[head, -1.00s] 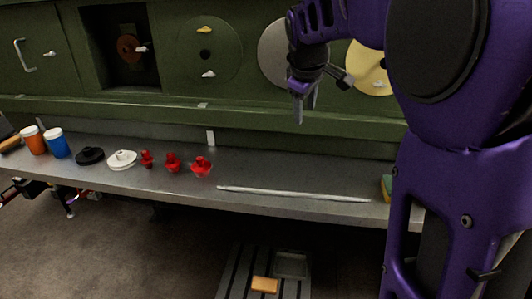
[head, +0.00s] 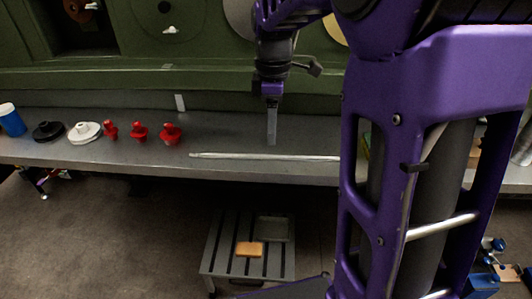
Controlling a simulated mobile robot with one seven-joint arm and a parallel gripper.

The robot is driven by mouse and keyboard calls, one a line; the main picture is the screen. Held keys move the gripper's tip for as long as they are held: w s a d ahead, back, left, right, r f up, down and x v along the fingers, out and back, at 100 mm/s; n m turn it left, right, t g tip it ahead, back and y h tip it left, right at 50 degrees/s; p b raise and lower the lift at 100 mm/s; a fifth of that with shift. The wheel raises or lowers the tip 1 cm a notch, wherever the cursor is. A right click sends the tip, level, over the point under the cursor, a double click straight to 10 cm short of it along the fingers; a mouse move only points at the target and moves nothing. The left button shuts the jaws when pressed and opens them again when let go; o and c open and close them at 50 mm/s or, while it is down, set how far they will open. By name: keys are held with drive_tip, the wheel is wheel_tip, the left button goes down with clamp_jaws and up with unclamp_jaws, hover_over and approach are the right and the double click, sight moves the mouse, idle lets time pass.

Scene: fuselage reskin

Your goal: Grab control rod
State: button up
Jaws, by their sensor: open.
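The control rod (head: 240,156) is a long thin pale rod lying along the front part of the grey shelf. Its right end is hidden behind my purple arm. My gripper (head: 272,139) points down above the shelf, over or just behind the middle of the rod. Its fingers are seen edge-on, and I see nothing held in them. A small height gap to the rod cannot be judged from this view.
The grey shelf (head: 70,155) also holds several red fittings (head: 170,135), a white disc (head: 84,132), a black disc (head: 47,131) and a blue jar (head: 11,120). The green panel (head: 150,80) stands behind. A slatted stool (head: 222,263) with an orange block (head: 250,249) is below.

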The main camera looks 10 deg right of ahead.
sight(270, 154)
drive_tip(key=shift+w+a+f+b, duration=0.1)
drive_tip(key=shift+f+b, duration=0.1)
drive_tip(key=shift+f, duration=0.95)
drive_tip(key=shift+w+d+f+b, duration=0.1)
drive_tip(key=shift+f+b, duration=0.1)
drive_tip(key=shift+f, duration=0.95)
drive_tip(key=shift+w+a+f+b, duration=0.1)
drive_tip(key=shift+f+b, duration=0.1)
drive_tip(key=shift+f, duration=0.95)
clamp_jaws()
